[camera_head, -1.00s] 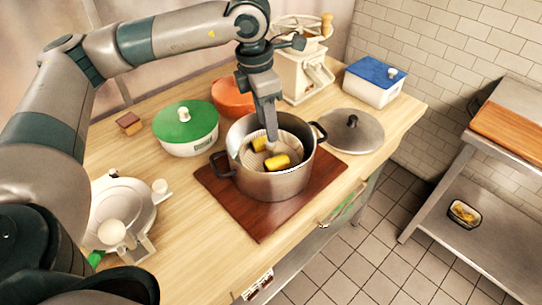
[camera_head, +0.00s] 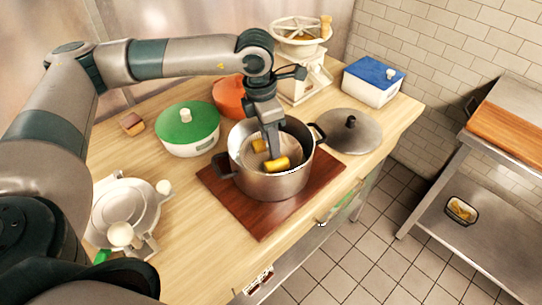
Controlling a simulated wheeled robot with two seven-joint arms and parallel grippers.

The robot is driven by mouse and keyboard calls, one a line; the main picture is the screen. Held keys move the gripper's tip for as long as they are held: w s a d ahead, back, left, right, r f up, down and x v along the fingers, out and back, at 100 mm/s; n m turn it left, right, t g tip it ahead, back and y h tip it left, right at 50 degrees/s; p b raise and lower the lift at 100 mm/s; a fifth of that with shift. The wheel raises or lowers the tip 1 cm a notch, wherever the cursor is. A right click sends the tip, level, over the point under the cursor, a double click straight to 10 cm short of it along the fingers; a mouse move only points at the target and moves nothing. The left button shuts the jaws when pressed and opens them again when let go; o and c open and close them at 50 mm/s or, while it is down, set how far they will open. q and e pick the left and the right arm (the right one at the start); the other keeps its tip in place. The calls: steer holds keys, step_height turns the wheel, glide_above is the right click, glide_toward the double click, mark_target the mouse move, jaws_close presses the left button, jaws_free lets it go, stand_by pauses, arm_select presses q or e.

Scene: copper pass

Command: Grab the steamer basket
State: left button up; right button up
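The steamer basket (camera_head: 287,151) is a pale perforated bowl inside the steel pot (camera_head: 273,184). Yellow pieces (camera_head: 277,164), which look like corn, lie in it. My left gripper (camera_head: 273,152) points down into the pot, over the basket's middle between the yellow pieces. Its fingertips are small and partly hidden, so I cannot tell whether they are open or shut, or whether they touch the basket. My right gripper is not in view.
The pot stands on a brown board (camera_head: 235,205). A grey lid (camera_head: 350,132) lies to its right. A green-lidded pot (camera_head: 187,128), an orange bowl (camera_head: 229,97), a grinder (camera_head: 304,75) and a blue-lidded box (camera_head: 372,82) stand behind. A white scale-like device (camera_head: 124,213) is at left.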

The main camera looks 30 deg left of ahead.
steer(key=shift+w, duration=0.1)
arm_select(q)
jaws_close()
stand_by(0.3)
steer(key=shift+r, duration=0.1)
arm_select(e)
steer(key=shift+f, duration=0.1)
arm_select(q)
steer(key=shift+w+r+b, duration=0.1)
steer(key=shift+r+b, duration=0.25)
steer(key=shift+r, duration=0.2)
step_height(320, 180, up, 7)
steer(key=shift+f+b, duration=0.2)
steer(key=shift+b, duration=1)
steer(key=shift+r, duration=1.2)
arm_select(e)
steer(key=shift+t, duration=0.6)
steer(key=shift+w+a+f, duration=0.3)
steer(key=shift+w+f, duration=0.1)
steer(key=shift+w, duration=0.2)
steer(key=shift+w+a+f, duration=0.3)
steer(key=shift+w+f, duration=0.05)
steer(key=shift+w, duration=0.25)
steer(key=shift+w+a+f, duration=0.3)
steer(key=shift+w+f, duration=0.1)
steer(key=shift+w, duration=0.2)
